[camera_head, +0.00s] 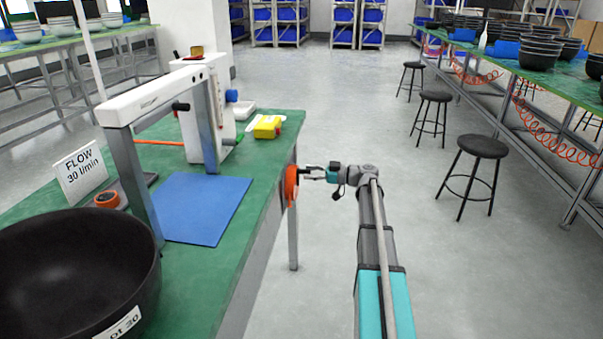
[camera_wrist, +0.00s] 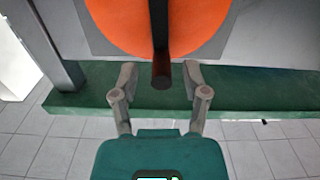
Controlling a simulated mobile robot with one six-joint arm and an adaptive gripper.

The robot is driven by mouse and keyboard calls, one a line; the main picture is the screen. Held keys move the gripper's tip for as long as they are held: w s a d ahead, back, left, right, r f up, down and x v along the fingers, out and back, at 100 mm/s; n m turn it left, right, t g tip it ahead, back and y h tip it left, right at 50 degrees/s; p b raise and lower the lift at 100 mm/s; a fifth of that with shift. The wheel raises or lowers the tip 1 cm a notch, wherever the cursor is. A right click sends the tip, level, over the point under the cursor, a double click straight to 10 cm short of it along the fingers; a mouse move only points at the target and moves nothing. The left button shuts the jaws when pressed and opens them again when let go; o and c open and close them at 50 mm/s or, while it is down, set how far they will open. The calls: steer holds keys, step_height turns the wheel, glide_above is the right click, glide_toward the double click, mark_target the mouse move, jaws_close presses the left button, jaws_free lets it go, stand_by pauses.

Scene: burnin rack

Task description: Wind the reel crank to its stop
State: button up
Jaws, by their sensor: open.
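The orange reel (camera_head: 291,186) is mounted at the right edge of the green bench, facing my arm. It fills the top of the wrist view as an orange disc (camera_wrist: 115,22). Its dark crank (camera_wrist: 161,30) runs down the disc to a black handle (camera_wrist: 162,76) that points toward my gripper. My gripper (camera_head: 311,173) is level with the reel, just off the bench edge. In the wrist view my gripper (camera_wrist: 160,78) is open, with one finger on each side of the handle's end and a gap on both sides. The reel's stop is not visible.
The green bench (camera_head: 213,259) carries a white frame (camera_head: 150,95), a blue mat (camera_head: 205,207), a black bowl (camera_head: 75,270), a flow sign (camera_head: 80,172) and a yellow item (camera_head: 266,126). Black stools (camera_head: 482,147) stand right. The floor around my arm is clear.

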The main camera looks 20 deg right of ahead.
steer(key=shift+x, duration=1.35)
steer(key=shift+c, duration=0.3)
jaws_close()
steer(key=shift+a, duration=0.15)
